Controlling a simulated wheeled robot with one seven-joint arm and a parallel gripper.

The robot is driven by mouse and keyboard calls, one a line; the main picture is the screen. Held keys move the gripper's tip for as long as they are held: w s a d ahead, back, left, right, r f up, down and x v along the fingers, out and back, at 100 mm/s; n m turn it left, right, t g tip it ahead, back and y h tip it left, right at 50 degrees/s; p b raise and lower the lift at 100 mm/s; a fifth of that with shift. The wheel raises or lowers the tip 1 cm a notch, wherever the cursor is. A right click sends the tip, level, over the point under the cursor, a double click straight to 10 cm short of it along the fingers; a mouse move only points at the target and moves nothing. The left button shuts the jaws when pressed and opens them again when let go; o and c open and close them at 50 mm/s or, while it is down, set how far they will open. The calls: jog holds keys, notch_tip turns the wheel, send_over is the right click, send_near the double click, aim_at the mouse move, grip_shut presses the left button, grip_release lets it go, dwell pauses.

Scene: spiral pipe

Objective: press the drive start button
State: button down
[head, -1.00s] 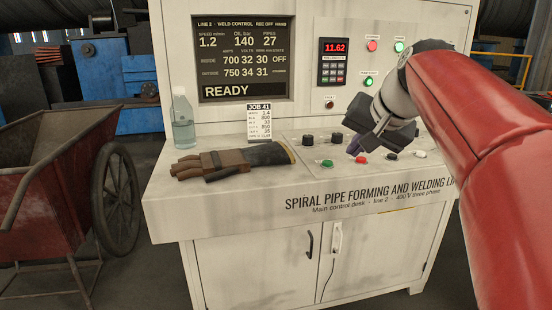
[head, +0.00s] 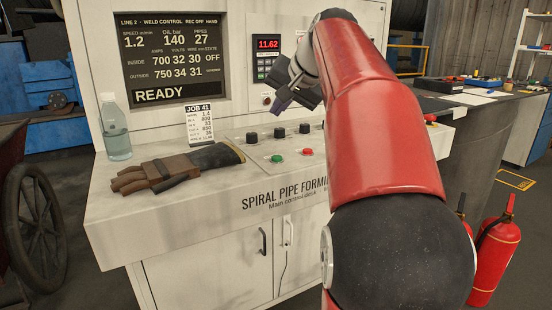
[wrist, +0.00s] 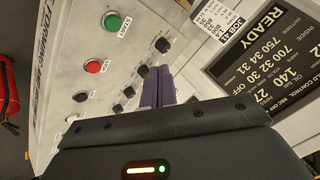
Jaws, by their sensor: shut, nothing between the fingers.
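The green button (head: 277,158) sits on the sloped top of the control desk, left of a red button (head: 307,152). In the wrist view the green button (wrist: 112,22) has a label reading START beside it, and the red button (wrist: 92,66) is near it. My gripper (head: 280,104) is raised above the desk, in front of the upright panel and above the black knobs. Its purple fingers (wrist: 157,90) are together and empty, apart from the buttons. My arm hides the right part of the desk.
Black knobs (head: 279,135) line the desk behind the buttons. A work glove (head: 180,165), a clear bottle (head: 115,128) and a JOB 41 card (head: 200,125) occupy the left side. The display (head: 170,60) reads READY. Fire extinguishers (head: 495,250) stand at right.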

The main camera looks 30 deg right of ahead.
aim_at(279, 158)
notch_tip(279, 158, down, 8)
jog(key=b, duration=0.6)
jog(key=shift+f, duration=0.1)
jog(key=shift+f, duration=0.1)
dwell(1.6)
jog(key=shift+f+b, duration=0.3)
jog(key=shift+b, duration=0.1)
jog(key=shift+f+b, duration=0.3)
jog(key=shift+f, duration=0.1)
dwell(0.4)
dwell(0.4)
jog(key=shift+r+p, duration=0.8)
jog(key=shift+p, duration=0.05)
notch_tip(279, 158, up, 5)
jog(key=p, duration=0.5)
jog(key=shift+r, duration=0.1)
